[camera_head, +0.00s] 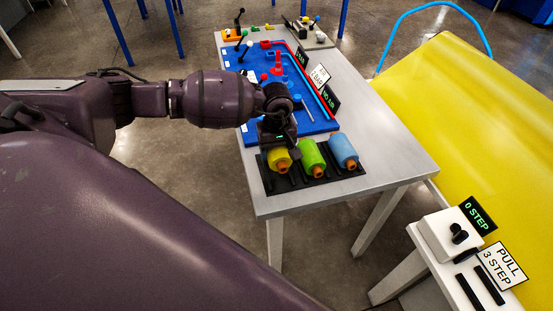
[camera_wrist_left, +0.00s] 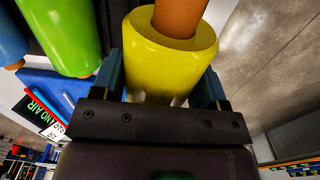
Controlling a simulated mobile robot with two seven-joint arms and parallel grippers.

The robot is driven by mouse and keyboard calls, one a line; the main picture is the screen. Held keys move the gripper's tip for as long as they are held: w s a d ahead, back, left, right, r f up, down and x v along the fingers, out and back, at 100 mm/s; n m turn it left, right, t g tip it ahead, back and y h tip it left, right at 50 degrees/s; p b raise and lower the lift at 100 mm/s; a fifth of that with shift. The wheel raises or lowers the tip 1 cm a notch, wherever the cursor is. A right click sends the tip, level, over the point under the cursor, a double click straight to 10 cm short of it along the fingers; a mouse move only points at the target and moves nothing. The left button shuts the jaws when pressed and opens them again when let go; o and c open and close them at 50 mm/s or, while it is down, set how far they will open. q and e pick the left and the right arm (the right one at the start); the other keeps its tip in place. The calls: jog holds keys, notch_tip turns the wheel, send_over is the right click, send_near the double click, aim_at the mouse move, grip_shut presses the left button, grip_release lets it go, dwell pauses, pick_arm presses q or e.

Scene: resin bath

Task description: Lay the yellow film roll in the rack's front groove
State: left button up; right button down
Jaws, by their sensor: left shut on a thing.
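The yellow film roll (camera_head: 279,160) has an orange core and is at the left end of the black rack (camera_head: 297,182) in the head view. My left gripper (camera_head: 278,147) is shut on it from above. In the left wrist view the yellow roll (camera_wrist_left: 165,55) fills the space between the two blue-grey fingers of my left gripper (camera_wrist_left: 160,82). I cannot tell whether the roll touches the rack or hangs just above it. The gripper hides part of the roll and rack. My right gripper is not in view.
A green roll (camera_head: 313,158) and a blue roll (camera_head: 343,150) lie in the rack beside the yellow one. A blue tray (camera_head: 318,126) with red and blue parts stands behind. The grey tabletop (camera_head: 400,160) is clear to the right. A control box (camera_head: 447,236) stands front right.

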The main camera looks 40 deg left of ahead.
pick_arm(q)
notch_tip(320, 180, down, 4)
jog(key=shift+f, duration=0.2)
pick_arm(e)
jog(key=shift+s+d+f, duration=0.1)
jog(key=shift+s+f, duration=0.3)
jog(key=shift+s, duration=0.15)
pick_arm(q)
jog(key=shift+f, duration=0.25)
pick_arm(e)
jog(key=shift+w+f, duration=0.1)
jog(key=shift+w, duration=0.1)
pick_arm(q)
jog(key=shift+f+b, duration=0.25)
jog(key=shift+b, duration=0.25)
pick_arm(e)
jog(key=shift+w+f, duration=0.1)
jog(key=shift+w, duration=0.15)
